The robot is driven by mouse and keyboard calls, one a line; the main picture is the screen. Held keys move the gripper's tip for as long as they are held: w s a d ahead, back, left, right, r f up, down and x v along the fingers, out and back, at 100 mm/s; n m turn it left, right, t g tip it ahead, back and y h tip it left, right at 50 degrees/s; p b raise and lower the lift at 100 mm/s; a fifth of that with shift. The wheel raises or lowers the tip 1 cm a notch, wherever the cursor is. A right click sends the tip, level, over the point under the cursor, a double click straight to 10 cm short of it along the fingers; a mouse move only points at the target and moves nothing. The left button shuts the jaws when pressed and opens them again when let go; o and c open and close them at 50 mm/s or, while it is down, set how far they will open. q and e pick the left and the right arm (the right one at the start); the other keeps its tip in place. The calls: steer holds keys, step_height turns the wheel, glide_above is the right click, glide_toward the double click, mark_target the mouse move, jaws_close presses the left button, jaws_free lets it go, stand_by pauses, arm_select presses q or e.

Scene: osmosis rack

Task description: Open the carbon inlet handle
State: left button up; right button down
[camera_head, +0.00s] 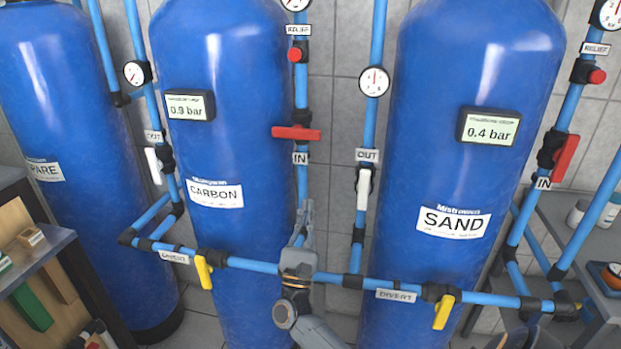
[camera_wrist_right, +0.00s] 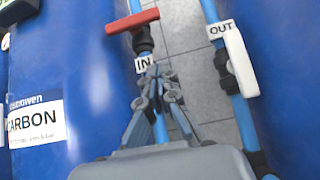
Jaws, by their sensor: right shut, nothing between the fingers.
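The carbon inlet handle (camera_head: 296,133) is a red lever lying crosswise on the blue vertical pipe right of the CARBON tank (camera_head: 235,120), above a white IN label (camera_head: 300,158). In the right wrist view the red handle (camera_wrist_right: 133,21) is at the top, above the IN label (camera_wrist_right: 143,64). My right gripper (camera_head: 305,210) is in front of that pipe, below the label and the handle. Its fingers (camera_wrist_right: 155,74) are together and empty, apart from the handle. They hide part of the pipe. My left gripper is not in view.
A white OUT handle (camera_head: 363,189) hangs on the pipe to the right, by the SAND tank (camera_head: 465,150). Yellow divert handles (camera_head: 203,271) sit on the low horizontal pipe. A red relief knob (camera_head: 295,55) is above the inlet handle. A shelf (camera_head: 35,258) stands at left.

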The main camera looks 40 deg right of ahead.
mark_target(296, 134)
steer(key=s+a+r+p+x, duration=0.1)
steer(key=p+x, duration=0.5)
steer(key=x, duration=0.6)
steer(key=shift+a+r, duration=0.25)
steer(key=shift+r, duration=0.4)
steer(key=shift+s, duration=0.1)
steer(key=shift+n+t+y, duration=0.3)
steer(key=shift+n+t, duration=0.1)
steer(key=shift+n, duration=0.1)
